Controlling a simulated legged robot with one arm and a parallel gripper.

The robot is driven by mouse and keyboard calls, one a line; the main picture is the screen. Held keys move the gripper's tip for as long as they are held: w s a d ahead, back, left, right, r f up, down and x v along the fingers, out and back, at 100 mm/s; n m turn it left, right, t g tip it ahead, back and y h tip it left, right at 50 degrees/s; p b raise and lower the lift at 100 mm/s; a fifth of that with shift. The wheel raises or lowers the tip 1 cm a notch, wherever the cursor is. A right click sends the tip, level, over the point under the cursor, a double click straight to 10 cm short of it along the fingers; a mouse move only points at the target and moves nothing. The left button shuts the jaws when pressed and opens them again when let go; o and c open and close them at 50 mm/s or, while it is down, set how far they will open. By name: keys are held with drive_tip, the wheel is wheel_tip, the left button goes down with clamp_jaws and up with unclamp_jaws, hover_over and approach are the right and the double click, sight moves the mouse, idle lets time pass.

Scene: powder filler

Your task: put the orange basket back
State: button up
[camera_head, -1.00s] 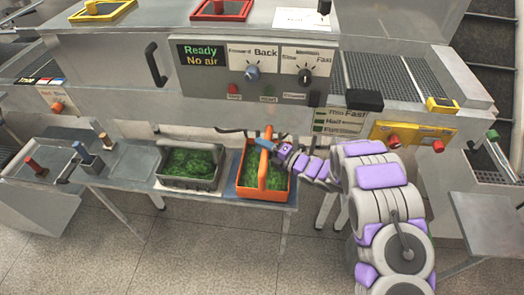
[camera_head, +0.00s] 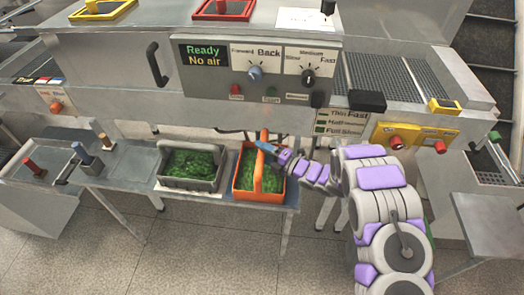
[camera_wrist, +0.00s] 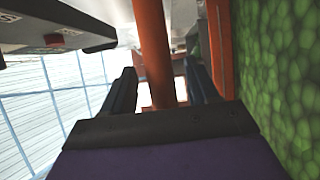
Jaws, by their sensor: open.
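The orange basket (camera_head: 257,197) holds green contents and stands upright on the metal table, right of a grey basket. Its orange handle (camera_head: 258,172) arches over it. The handle also shows as an upright bar in the wrist view (camera_wrist: 153,50). My gripper (camera_head: 267,146) is at the far upper part of the handle. In the wrist view my gripper (camera_wrist: 160,78) is open, with one dark finger on each side of the handle bar. Gaps show between the bar and the fingers. The green contents (camera_wrist: 280,80) fill the right of that view.
The grey basket (camera_head: 190,185) with green contents stands close on the left. The machine's control panel (camera_head: 258,72) overhangs behind. A metal table (camera_head: 140,178) carries both baskets, with bare surface at its left. A yellow panel with red knobs (camera_head: 413,137) is on the right.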

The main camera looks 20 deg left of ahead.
drive_tip(key=v, duration=1)
drive_tip(key=shift+d+p, duration=0.3)
drive_tip(key=shift+p, duration=0.05)
drive_tip(key=w+d+r+m+t+h, duration=0.35)
drive_tip(key=w+d+h, duration=0.2)
drive_tip(key=d, duration=0.35)
drive_tip(key=w+d+r+m+t+h, duration=0.3)
drive_tip(key=w+d+m+h, duration=0.2)
drive_tip(key=w+d, duration=0.25)
drive_tip(key=s+d+r+m+g+h, duration=0.1)
drive_tip(key=s+d+r+m+h, duration=0.45)
drive_tip(key=d, duration=0.25)
drive_tip(key=s+d+r+m+h, duration=0.4)
drive_tip(key=d+r+m, duration=0.15)
drive_tip(key=d, duration=0.35)
drive_tip(key=s+r+m+g, duration=0.3)
drive_tip(key=s+m+g, duration=0.6)
drive_tip(key=s, duration=1.8)
drive_tip(key=s+a+m+g+y, duration=0.1)
drive_tip(key=s+a+m, duration=0.1)
drive_tip(key=s, duration=0.6)
drive_tip(key=s+a+m+g+y, duration=0.1)
drive_tip(key=s+a+m, duration=0.2)
drive_tip(key=s+a, duration=0.2)
drive_tip(key=s, duration=0.3)
drive_tip(key=shift+r, duration=0.4)
